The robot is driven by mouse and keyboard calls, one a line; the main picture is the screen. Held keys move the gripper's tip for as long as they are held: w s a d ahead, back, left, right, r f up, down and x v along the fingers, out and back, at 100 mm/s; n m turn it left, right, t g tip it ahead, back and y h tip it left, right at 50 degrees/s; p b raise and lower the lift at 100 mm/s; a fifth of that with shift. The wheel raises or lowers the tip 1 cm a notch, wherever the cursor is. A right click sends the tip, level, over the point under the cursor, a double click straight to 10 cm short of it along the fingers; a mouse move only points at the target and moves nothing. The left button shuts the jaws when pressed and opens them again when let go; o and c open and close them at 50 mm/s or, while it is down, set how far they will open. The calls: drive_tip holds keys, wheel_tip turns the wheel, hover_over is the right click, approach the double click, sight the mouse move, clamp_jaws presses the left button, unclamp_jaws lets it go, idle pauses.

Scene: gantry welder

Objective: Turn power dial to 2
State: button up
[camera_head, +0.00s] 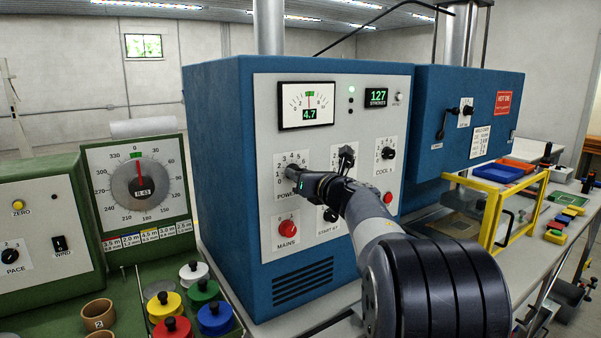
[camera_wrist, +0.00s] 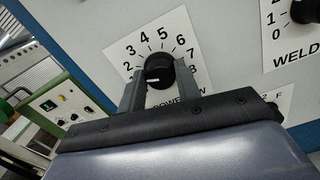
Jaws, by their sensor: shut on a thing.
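The power dial's black knob (camera_wrist: 159,70) sits on a white number plate (camera_wrist: 122,47) on the blue cabinet's pale front panel. My gripper (camera_wrist: 158,84) is shut on the knob, one finger on each side. A short white mark shows low on the knob face; which number it points to I cannot tell. Numbers 2 to 8 show around it in the wrist view, with the lower scale partly hidden by the fingers. In the head view my gripper (camera_head: 291,178) covers the knob, and the number plate (camera_head: 291,159) shows above it.
The weld knob (camera_head: 346,155) is close to the right of my gripper. The red mains button (camera_head: 286,228) and start knob (camera_head: 330,214) are below. A gauge (camera_head: 308,104) reads 4.7 above. A green machine (camera_head: 140,192) with a large dial stands left.

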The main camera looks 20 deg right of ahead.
drive_tip(key=shift+m+p, duration=0.3)
drive_tip(key=shift+m, duration=0.7)
drive_tip(key=o, duration=1)
drive_tip(key=s+b, duration=0.1)
drive_tip(key=s, duration=0.2)
drive_tip(key=s+d+b, duration=0.1)
drive_tip(key=s, duration=0.3)
drive_tip(key=s+d+b, duration=0.1)
drive_tip(key=s, duration=0.2)
drive_tip(key=shift+s, duration=0.3)
